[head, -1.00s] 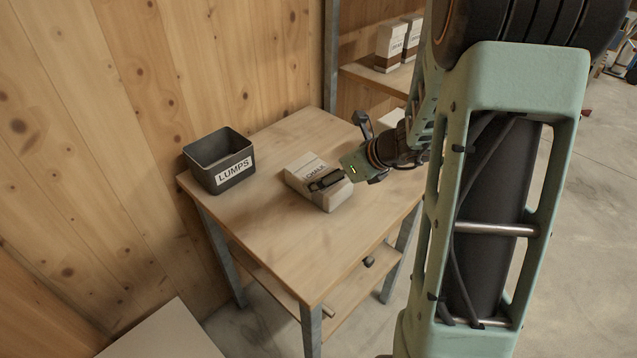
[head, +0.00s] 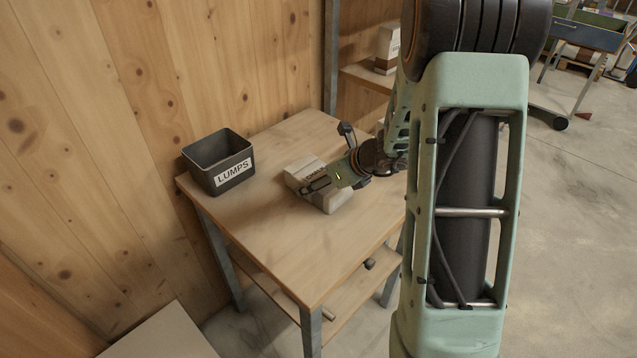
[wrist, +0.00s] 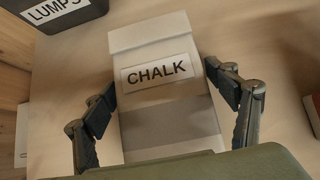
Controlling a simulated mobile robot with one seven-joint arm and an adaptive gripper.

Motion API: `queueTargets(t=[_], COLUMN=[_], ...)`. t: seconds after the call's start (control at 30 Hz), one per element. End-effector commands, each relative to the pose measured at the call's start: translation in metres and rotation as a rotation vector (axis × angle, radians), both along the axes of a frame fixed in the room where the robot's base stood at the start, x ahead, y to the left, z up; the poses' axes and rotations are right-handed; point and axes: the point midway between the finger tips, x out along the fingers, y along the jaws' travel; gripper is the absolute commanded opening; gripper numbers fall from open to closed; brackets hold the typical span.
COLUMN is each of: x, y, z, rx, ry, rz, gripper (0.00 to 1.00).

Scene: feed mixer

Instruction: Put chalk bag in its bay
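The chalk bag (head: 336,198) is a white and grey-beige block-shaped bag lying on the wooden table. In the wrist view the chalk bag (wrist: 162,98) shows its CHALK label facing up. My gripper (head: 312,186) is over the bag in the head view. In the wrist view my gripper (wrist: 160,88) is open, with one finger on each side of the bag. A narrow gap shows beside the left finger; the right finger is close to the bag's edge, and I cannot tell if it touches. No bay for chalk can be made out.
A dark bin labelled LUMPS (head: 218,162) stands at the table's (head: 270,235) back left corner. A shelf (head: 367,77) with a bag (head: 388,48) is behind the table. A wooden wall is at left. The table front is clear.

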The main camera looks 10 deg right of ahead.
Motion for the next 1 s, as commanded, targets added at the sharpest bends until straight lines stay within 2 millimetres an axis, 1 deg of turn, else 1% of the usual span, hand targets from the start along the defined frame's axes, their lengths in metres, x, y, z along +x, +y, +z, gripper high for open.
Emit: queueTargets(t=[0.03, 0.07, 0.53, 0.77, 0.87, 0.97, 1.0], x=[0.000, 0.000, 0.001, 0.001, 0.001, 0.002, 0.002], y=[0.000, 0.000, 0.000, 0.000, 0.000, 0.000, 0.000], z=[0.000, 0.000, 0.002, 0.004, 0.010, 0.019, 0.026], rx=[0.000, 0.000, 0.001, 0.001, 0.001, 0.000, 0.000], ry=[0.000, 0.000, -0.004, -0.004, -0.005, -0.006, -0.007], rz=[0.000, 0.000, 0.000, 0.000, 0.001, 0.001, 0.001], gripper=[0.71, 0.67, 0.16, 0.16, 0.16, 0.16, 0.16])
